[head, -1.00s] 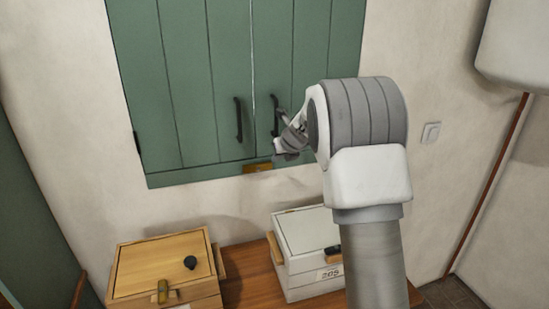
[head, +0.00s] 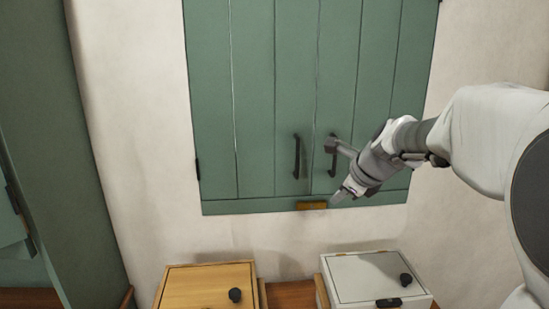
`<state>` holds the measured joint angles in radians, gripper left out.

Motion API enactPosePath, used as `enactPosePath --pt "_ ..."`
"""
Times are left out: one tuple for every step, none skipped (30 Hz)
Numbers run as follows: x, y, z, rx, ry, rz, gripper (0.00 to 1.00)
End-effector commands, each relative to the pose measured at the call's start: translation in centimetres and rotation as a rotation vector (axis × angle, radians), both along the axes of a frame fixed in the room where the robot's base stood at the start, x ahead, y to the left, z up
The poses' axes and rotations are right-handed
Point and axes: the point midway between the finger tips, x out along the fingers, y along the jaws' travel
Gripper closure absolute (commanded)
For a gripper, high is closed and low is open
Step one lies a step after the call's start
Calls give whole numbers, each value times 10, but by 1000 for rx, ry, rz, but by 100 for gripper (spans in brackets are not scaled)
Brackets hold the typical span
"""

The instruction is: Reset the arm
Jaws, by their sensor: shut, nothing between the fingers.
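My gripper (head: 342,197) is at the end of my arm, which comes in from the right. It is in front of the lower edge of the green wall cabinet (head: 258,120), near the right black handle (head: 333,158). Its fingers look together and hold nothing. I cannot tell whether it touches the cabinet. Both cabinet doors are closed.
A wooden box (head: 190,286) with a black knob stands below at the left. A white box (head: 362,275) with a black knob stands to its right on a wooden surface. A small brass-coloured plate (head: 311,206) is on the cabinet's lower edge. Green panelling (head: 40,130) stands at far left.

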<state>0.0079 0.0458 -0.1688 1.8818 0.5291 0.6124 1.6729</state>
Motion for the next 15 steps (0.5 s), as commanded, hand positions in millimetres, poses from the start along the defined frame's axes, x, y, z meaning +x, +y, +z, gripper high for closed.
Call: enactPosePath --pt "-21 7 4 -77 -14 102 100" --pt "-32 10 5 -128 -21 169 100" --pt "-48 14 6 -198 -29 258 100" --pt "-60 17 7 -250 -36 326 100" --pt "-72 20 7 -301 -42 393 100" --pt "-87 23 6 -370 -51 483 100" --pt "-99 25 5 -422 -56 550 100" --pt "-111 27 4 -475 -62 618 100" --pt "-126 30 2 -544 -71 708 100" --pt "-138 31 1 -596 -77 776 100" --pt "-149 32 -1 -649 -81 844 100" --pt "-165 34 -4 -718 -88 934 100" --pt "-176 35 -7 -770 -92 1004 100" --pt "-187 35 -10 -822 -97 1071 100" --pt "-202 35 -15 -891 -101 1163 100"
